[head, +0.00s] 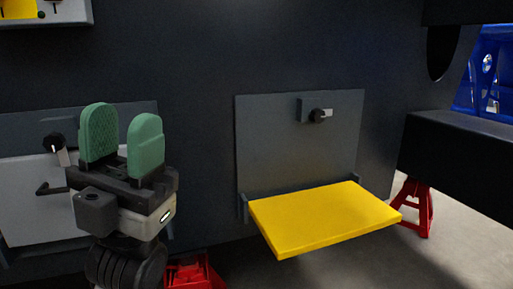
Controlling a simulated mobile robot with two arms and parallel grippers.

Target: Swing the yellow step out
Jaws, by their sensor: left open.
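The yellow step (325,217) lies folded down, its flat top roughly level and sticking out from the dark chassis wall. It sits at the foot of a grey back plate (290,150), which carries a small latch with a dark knob (319,115) near its top. My left gripper (121,137) is at the left of the head view, its two green finger pads pointing up and apart with nothing between them. It is well to the left of the step and not touching it. My right gripper is not in view.
A light grey panel (40,207) with a knob (54,143) and a handle is behind my left gripper. Red stands (417,205) are under the chassis. A black beam (460,155) juts out at the right. The space in front of the step is clear.

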